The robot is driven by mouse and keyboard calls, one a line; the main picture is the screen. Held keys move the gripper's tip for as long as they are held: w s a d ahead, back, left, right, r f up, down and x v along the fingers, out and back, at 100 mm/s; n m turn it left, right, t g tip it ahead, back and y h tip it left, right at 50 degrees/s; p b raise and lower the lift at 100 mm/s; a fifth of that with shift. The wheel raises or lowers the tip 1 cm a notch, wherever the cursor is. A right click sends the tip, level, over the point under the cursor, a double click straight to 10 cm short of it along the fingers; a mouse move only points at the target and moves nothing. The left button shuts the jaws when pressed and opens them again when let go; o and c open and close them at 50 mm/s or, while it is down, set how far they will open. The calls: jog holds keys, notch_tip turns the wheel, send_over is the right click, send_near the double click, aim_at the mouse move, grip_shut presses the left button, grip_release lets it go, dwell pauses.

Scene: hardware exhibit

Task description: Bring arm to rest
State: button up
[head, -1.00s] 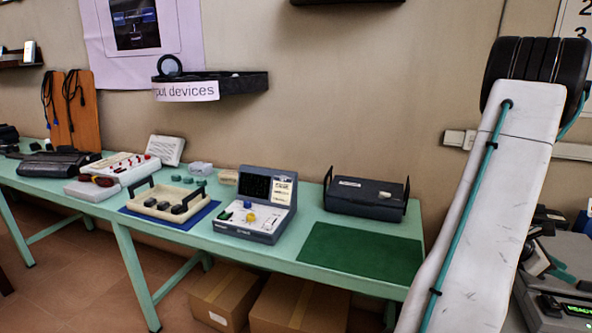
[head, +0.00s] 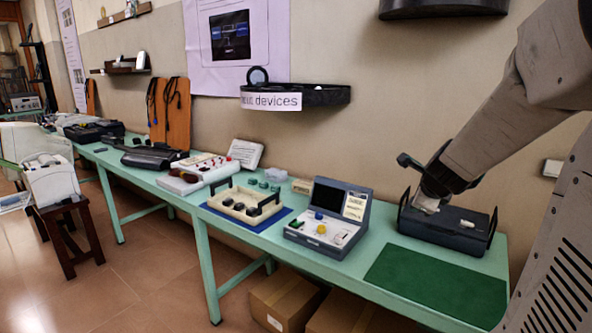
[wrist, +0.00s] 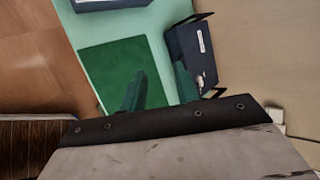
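My arm (head: 505,115) reaches in from the right edge of the head view, angled down to the left. Its dark wrist end (head: 445,180) overlaps the dark blue case in the picture; the fingers are not clear there. In the wrist view, my gripper (wrist: 160,88) shows two green fingers set apart with nothing between them. They point over the green mat (wrist: 108,68) and the case (wrist: 194,52). I cannot tell how high they are above the table.
The long green table (head: 225,262) holds a grey console (head: 328,215), a cream tray with handles (head: 226,205) and other devices. A labelled wall shelf (head: 318,95) hangs above. Cardboard boxes (head: 283,297) sit underneath. A dark stool (head: 72,240) stands at left, with open floor between.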

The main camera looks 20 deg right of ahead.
jog(key=s+a+r+n+g+y, duration=0.1)
jog(key=s+a+n+y, duration=0.15)
jog(key=a+n, duration=0.6)
jog(key=s+a+r+n+y, duration=0.1)
jog(key=a+n+y, duration=0.3)
jog(key=a, duration=0.8)
jog(key=s+a+n+g, duration=0.2)
jog(key=s+a+n, duration=0.3)
jog(key=s+n, duration=0.3)
jog(key=s+a+n+g+h, duration=0.1)
jog(key=s+a+n+g, duration=0.2)
jog(key=s+n, duration=0.6)
jog(key=shift+s+a+f+g, duration=0.3)
jog(key=shift+a+f, duration=0.1)
jog(key=shift+a, duration=0.5)
